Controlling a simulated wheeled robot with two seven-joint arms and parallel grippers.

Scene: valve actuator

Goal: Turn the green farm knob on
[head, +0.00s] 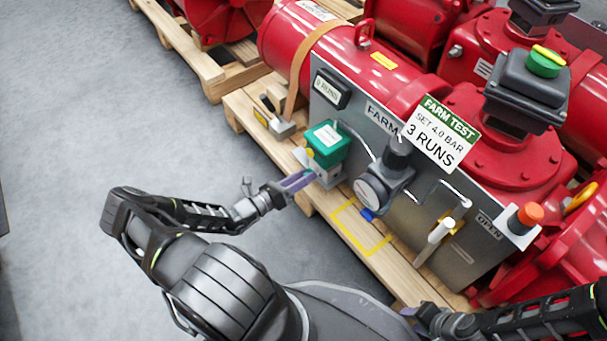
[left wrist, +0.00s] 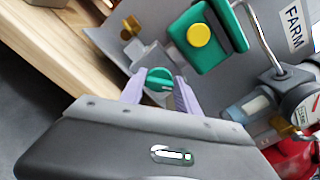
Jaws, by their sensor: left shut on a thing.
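The green knob (left wrist: 160,78) is round with a pale mark and sits below the green box in the left wrist view. My left gripper (left wrist: 158,88) has its two pale purple fingers on either side of the knob and is shut on it. In the head view my left gripper (head: 302,180) reaches the lower front of the green box (head: 327,143); the knob is hidden there behind the fingers. The box carries a yellow button (left wrist: 199,35). My right gripper (head: 432,318) is low at the bottom right of the head view, partly cut off; its jaws are unclear.
The grey FARM panel (head: 345,120) stands before a red actuator (head: 330,62) on a wooden pallet (head: 240,105). A gauge (head: 372,192), a white-handled lever (head: 440,231) and an orange button (head: 530,213) are to the right. Grey floor at left is clear.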

